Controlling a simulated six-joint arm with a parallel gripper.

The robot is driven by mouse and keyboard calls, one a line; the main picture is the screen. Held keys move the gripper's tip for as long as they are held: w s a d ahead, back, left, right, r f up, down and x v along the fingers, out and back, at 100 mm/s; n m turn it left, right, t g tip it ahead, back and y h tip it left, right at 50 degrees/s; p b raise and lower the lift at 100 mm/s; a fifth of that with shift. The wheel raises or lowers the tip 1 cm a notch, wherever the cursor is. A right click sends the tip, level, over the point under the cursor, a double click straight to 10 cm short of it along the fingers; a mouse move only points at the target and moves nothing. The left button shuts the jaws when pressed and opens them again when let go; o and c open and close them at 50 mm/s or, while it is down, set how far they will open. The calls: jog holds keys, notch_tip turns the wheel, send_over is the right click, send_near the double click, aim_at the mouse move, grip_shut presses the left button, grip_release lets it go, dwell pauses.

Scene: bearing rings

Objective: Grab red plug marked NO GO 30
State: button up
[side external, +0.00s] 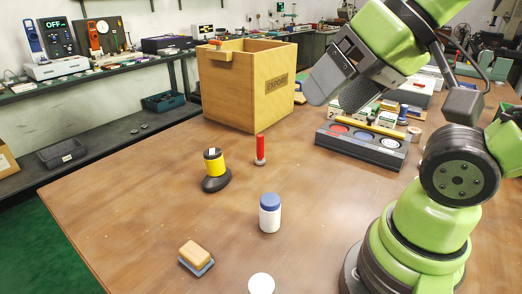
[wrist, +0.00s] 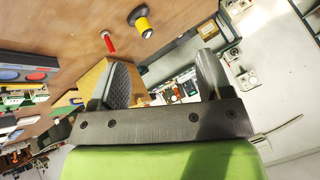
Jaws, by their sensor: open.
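A red plug (side external: 260,146) stands upright on the brown table, in front of the wooden crate, with a grey metal foot. It also shows in the wrist view (wrist: 108,42) near the top. Its marking is too small to read. A yellow plug with a black top (side external: 214,162) stands to its left on a dark round base, and shows in the wrist view (wrist: 141,22). My gripper (side external: 337,95) is raised to the right of the red plug, well apart from it. Its two fingers are spread and empty in the wrist view (wrist: 165,78).
A wooden crate (side external: 225,95) marked EXPORT stands behind the plugs. A grey tray (side external: 362,152) with coloured round recesses lies to the right. A white bottle with a blue cap (side external: 270,214) and a tan-and-blue block (side external: 196,254) are in front. Bare table surrounds the red plug.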

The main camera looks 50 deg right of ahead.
jog(key=c, duration=0.3)
jog(key=m+g+h, duration=0.4)
jog(key=h, duration=0.1)
send_over(260, 159)
jog(key=s, duration=0.1)
jog(key=f, duration=2.1)
jog(key=shift+a+f, duration=0.15)
jog(key=shift+a, duration=0.25)
jog(key=shift+x, duration=3.1)
